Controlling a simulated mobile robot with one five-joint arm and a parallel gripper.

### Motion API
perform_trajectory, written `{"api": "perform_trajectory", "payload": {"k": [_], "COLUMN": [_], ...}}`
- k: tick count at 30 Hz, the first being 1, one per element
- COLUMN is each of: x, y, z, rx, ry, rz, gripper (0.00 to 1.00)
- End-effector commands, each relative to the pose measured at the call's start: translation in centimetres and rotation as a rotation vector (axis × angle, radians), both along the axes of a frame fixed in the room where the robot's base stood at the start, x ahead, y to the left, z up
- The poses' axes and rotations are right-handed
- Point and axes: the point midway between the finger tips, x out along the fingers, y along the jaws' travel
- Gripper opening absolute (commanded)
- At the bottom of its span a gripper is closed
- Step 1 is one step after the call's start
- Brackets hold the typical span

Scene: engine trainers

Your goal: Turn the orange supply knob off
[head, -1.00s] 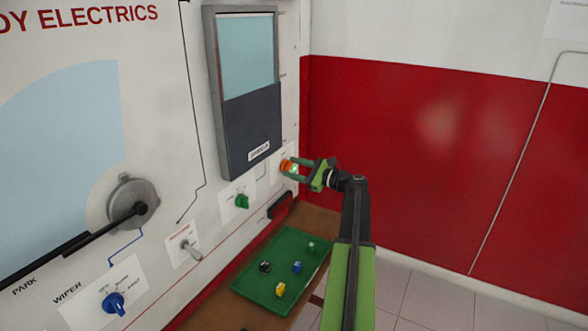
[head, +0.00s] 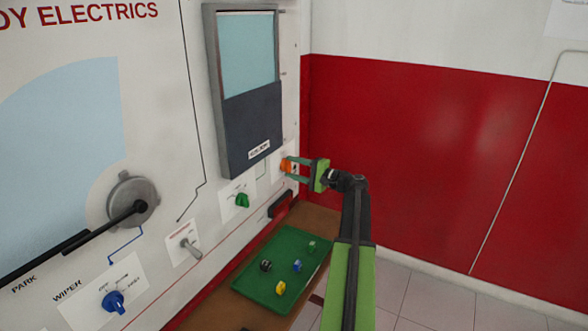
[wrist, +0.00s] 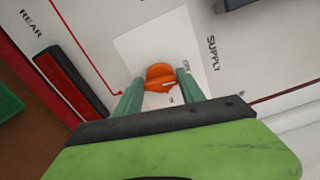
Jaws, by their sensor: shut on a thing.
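The orange supply knob (head: 286,165) sits on a white label plate at the far right end of the panel. My gripper (head: 291,168) reaches it from the right, with its green fingers closed on the knob. In the wrist view the orange knob (wrist: 160,74) is between the two fingertips (wrist: 160,84), one on each side. A pale pointer mark shows on the knob. The word SUPPLY is printed beside it. Part of the plate's lettering is hidden behind the fingers.
A green knob (head: 242,200), a toggle switch (head: 190,248) and a blue wiper knob (head: 114,302) are on the panel to the left. A dark-framed window unit (head: 250,125) is above. A green tray (head: 262,267) with several small parts lies below.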

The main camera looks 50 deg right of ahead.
Motion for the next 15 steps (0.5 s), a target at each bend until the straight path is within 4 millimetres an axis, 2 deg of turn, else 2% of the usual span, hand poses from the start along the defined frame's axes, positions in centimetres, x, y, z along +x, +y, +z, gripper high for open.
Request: {"api": "perform_trajectory", "payload": {"k": [7,15], "x": [-0.02,-0.03], "y": [0.04,0.03], "z": [-0.12,-0.15], "rx": [-0.122,-0.179], "ry": [-0.028,-0.042], "rz": [0.0,0.0], "gripper": [0.06,0.06]}}
